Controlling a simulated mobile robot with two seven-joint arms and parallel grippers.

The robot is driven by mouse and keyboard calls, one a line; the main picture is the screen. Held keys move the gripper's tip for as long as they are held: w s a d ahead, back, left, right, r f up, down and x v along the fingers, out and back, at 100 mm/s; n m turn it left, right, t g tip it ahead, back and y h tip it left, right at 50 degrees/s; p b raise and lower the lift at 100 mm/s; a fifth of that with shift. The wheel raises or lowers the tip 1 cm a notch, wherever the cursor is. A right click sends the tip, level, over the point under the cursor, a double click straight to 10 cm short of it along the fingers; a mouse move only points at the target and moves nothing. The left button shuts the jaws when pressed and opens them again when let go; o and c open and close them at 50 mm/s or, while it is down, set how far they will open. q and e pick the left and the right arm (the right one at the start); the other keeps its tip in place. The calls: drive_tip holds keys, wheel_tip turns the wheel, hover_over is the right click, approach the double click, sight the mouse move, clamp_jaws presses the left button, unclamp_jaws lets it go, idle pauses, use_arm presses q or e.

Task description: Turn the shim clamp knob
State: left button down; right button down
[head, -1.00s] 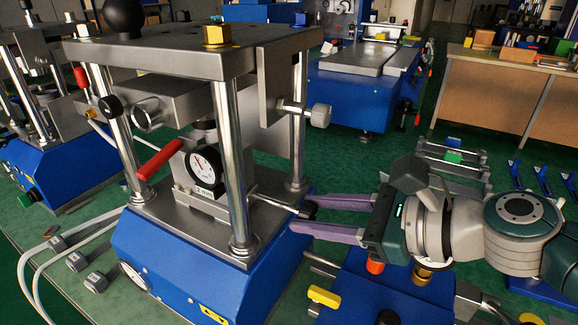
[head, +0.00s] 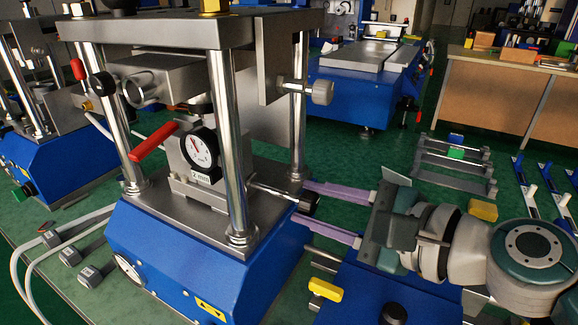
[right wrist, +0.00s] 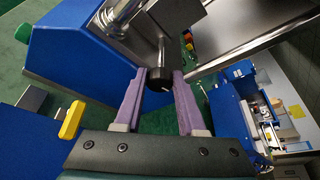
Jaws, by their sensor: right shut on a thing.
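The shim clamp knob is a small black knob (head: 309,203) on the end of a thin steel rod at the right side of the blue-based press (head: 205,265). In the right wrist view the knob (right wrist: 159,78) sits between the tips of two purple fingers, with a pale mark on its face. My right gripper (head: 308,205) comes in from the right and is shut on the knob; it also shows in the right wrist view (right wrist: 160,80). A block marked 2 mm with a round dial gauge (head: 199,148) stands on the press bed. My left gripper is not in view.
A red-handled lever (head: 152,141) and steel posts (head: 229,150) stand near the knob. A grey side knob (head: 322,92) projects above it. A blue unit with a yellow handle (head: 324,289) lies below my right gripper. Grey cables and connectors are at the left front.

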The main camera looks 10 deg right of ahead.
drive_tip(key=c, duration=0.5)
unclamp_jaws()
drive_tip(key=v, duration=1)
drive_tip(key=shift+p, duration=0.3)
